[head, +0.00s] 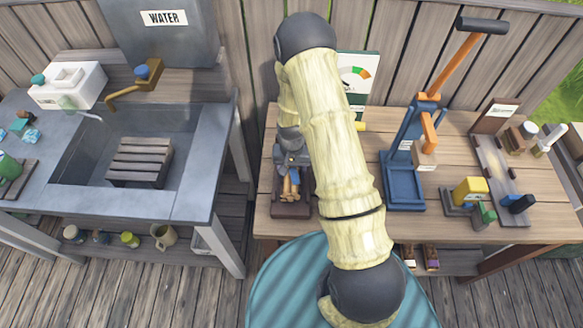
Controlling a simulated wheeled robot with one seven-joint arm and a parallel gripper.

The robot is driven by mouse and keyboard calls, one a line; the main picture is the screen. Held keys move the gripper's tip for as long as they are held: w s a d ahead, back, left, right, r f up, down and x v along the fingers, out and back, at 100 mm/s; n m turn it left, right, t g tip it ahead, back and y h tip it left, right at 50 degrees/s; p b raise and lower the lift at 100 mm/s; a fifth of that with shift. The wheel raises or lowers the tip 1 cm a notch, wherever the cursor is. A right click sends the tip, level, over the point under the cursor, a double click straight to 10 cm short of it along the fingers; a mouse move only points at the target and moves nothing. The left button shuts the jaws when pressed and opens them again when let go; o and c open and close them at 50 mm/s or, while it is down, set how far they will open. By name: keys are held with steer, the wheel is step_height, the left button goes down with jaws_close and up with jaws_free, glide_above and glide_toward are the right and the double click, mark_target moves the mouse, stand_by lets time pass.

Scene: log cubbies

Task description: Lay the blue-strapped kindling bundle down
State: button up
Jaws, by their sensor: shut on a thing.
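My gripper (291,168) is above a dark brown tray (291,211) on the left part of the wooden workbench (350,213), pointing down. It is shut on the kindling bundle (290,187), a small group of tan sticks with a bit of blue on it. The bundle looks roughly upright, over or on the tray. I cannot tell whether its lower end touches the tray. My arm hides the area to the right of the bundle and much of the tray's back.
A blue press with an orange lever (405,180) stands right of my arm. A board with several blocks (510,190) is at the far right. A white gauge panel (358,80) stands behind. The sink counter (190,195) is left, across a gap.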

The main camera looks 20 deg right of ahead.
steer(key=shift+f+b, duration=0.55)
stand_by(1.2)
steer(key=o, duration=1.3)
steer(key=shift+c, duration=0.2)
steer(key=shift+r+p, duration=3.8)
steer(key=shift+r, duration=1.75)
step_height(320, 180, up, 17)
steer(key=b, duration=0.4)
steer(key=shift+r, duration=0.2)
